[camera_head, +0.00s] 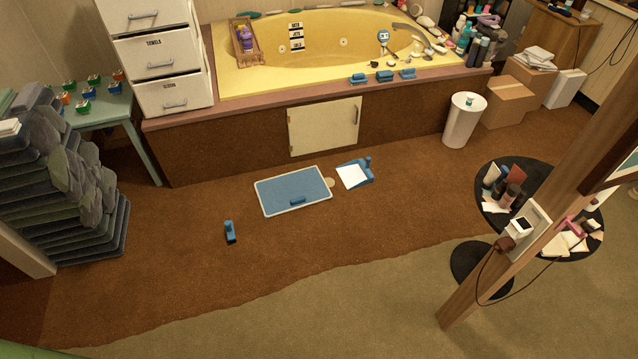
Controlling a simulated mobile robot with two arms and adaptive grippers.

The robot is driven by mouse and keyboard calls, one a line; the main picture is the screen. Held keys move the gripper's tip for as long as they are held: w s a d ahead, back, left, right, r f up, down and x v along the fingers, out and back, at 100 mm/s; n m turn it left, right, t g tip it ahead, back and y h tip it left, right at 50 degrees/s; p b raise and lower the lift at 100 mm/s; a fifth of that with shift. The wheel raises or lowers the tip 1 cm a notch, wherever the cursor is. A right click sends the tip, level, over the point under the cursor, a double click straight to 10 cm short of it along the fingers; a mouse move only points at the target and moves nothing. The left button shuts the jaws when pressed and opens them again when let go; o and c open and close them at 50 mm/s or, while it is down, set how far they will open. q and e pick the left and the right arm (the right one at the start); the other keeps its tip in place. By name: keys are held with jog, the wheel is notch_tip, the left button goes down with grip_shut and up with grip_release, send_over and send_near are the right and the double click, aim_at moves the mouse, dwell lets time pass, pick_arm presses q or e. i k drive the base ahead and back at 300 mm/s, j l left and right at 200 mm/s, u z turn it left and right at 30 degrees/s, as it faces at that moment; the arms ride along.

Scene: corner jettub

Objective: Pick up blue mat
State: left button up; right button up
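The blue mat (285,184) is a flat blue rectangle with a pale border. It lies on the brown carpet in front of the tub's access panel. A small dark blue object (298,201) rests on its near edge.
A wooden post (540,185) and round black table (509,167) stand right. The near carpet is clear.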

aim_at(283, 193)
jog(key=u, duration=0.4)
jog(key=i+l+u, duration=0.2)
jog(key=i, duration=1.5)
